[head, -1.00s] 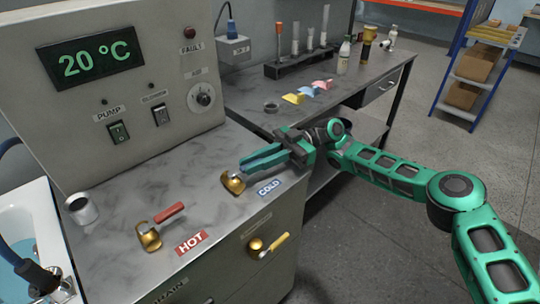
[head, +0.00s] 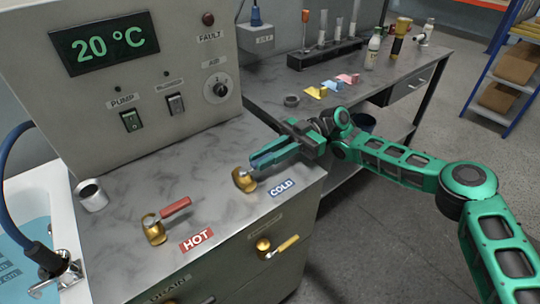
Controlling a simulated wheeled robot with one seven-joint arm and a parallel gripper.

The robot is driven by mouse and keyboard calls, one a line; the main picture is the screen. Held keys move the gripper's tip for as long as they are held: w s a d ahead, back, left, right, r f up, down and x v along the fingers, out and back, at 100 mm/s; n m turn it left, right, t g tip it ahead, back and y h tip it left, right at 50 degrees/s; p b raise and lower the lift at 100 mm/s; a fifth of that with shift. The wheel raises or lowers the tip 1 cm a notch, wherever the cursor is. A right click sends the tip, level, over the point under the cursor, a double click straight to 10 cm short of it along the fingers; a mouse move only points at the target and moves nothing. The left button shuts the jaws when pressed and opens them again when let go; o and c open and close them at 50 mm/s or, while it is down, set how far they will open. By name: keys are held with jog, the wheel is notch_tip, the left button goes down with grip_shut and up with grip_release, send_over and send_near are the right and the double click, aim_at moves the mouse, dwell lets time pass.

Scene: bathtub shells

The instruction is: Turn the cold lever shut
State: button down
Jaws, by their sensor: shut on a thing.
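The cold lever has a brass base (head: 243,180) on the grey counter, just left of the blue COLD label (head: 282,187). My gripper (head: 262,163) is shut on the cold lever's handle, and its fingers hide most of that handle. The fingers point left toward the brass base. The hot lever (head: 156,228), brass with a red handle, stands to the left beside the red HOT label (head: 197,240). Its handle points up and to the right.
The control panel (head: 150,80) reads 20 °C behind the counter. A metal cup (head: 92,196) stands at the left, by the white tub (head: 62,225) with blue water. A side bench (head: 360,85) holds bottles and a rack.

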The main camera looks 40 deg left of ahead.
jog(key=c, duration=1.7)
grip_release()
jog(key=shift+a, duration=0.25)
jog(key=shift+d, duration=0.15)
jog(key=v, duration=1.1)
jog(key=shift+f, duration=0.1)
